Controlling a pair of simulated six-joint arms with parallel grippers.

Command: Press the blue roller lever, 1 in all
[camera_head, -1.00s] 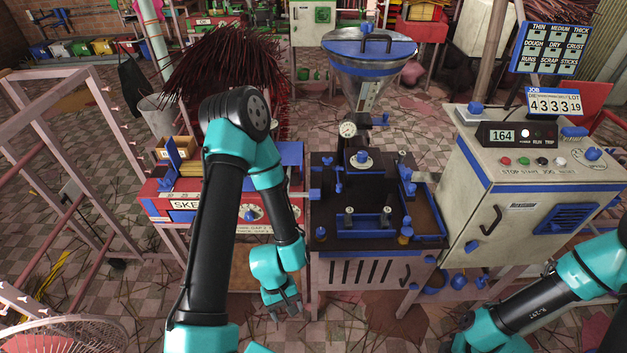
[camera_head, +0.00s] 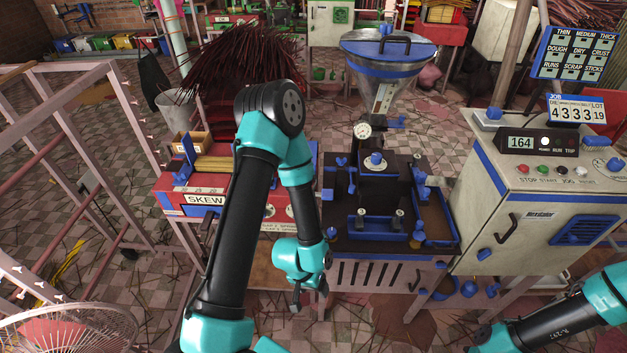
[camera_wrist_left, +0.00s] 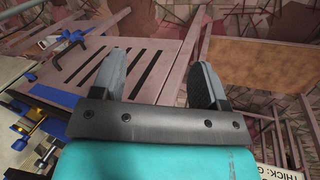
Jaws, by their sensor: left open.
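My left gripper (camera_head: 309,297) is open and empty, pointing down in front of the left end of the extruder table. In the left wrist view its two fingers (camera_wrist_left: 160,78) stand apart, with the table's slotted front panel (camera_wrist_left: 125,62) beyond them. The extruder (camera_head: 376,190) stands on the table with several blue fittings. A blue lever-like part (camera_head: 420,185) sits at its right side. I cannot tell for sure which blue part is the roller lever. My right arm (camera_head: 560,315) shows at the lower right, but its gripper is not clearly seen.
A red box marked SKEW (camera_head: 205,199) stands left of the extruder, partly behind my left arm. A cream control cabinet (camera_head: 530,205) stands at the right. A metal hopper (camera_head: 388,60) rises behind the extruder. A pink frame (camera_head: 75,150) and a fan (camera_head: 65,330) are at the left.

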